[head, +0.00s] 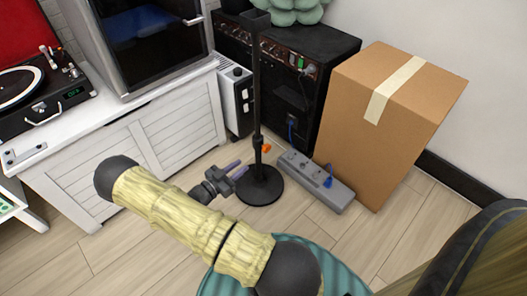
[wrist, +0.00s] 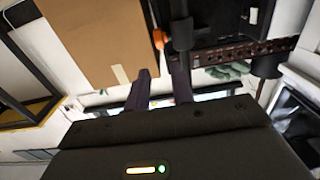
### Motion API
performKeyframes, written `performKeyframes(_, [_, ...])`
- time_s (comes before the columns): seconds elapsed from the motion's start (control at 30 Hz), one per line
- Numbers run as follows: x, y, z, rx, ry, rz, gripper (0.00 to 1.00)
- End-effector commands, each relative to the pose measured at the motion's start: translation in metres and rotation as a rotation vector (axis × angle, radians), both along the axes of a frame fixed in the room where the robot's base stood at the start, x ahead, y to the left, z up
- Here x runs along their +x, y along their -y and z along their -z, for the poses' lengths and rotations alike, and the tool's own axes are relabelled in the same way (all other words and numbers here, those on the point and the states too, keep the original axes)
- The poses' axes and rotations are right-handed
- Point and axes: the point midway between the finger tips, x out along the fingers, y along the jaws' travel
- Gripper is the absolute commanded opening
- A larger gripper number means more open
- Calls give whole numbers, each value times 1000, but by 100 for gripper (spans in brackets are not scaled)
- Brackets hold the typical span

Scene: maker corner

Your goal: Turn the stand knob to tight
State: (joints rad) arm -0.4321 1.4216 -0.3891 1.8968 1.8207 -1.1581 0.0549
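The stand is a thin black pole (head: 257,90) on a round black base (head: 258,187), upright on the floor. Its small orange knob (head: 266,148) sticks out to the right of a collar low on the pole. In the wrist view the orange knob (wrist: 158,39) shows beside the dark collar (wrist: 183,36), just beyond the fingertips. My gripper (head: 240,168) is at the left of the pole in the head view, near knob height. In the wrist view my gripper (wrist: 161,68) has its fingers apart with nothing between them. I cannot read the knob's setting.
A cardboard box (head: 400,90) and a black amplifier (head: 318,55) stand behind and right of the stand. A grey power strip (head: 315,180) lies on the floor right of the base. A white cabinet (head: 150,150) is at left. The floor in front is clear.

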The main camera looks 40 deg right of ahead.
Motion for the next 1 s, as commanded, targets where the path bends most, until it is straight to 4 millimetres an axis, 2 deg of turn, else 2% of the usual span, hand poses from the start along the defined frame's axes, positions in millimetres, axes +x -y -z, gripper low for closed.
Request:
performKeyframes(0.1, [1, 22, 3, -1, 0, 2, 24])
performKeyframes(0.6, [8, 108, 3, 0, 1, 3, 24])
performKeyframes(0.8, [9, 124, 1, 1, 0, 0, 24])
performKeyframes(1.0, [9, 125, 0, 1, 0, 0, 24])
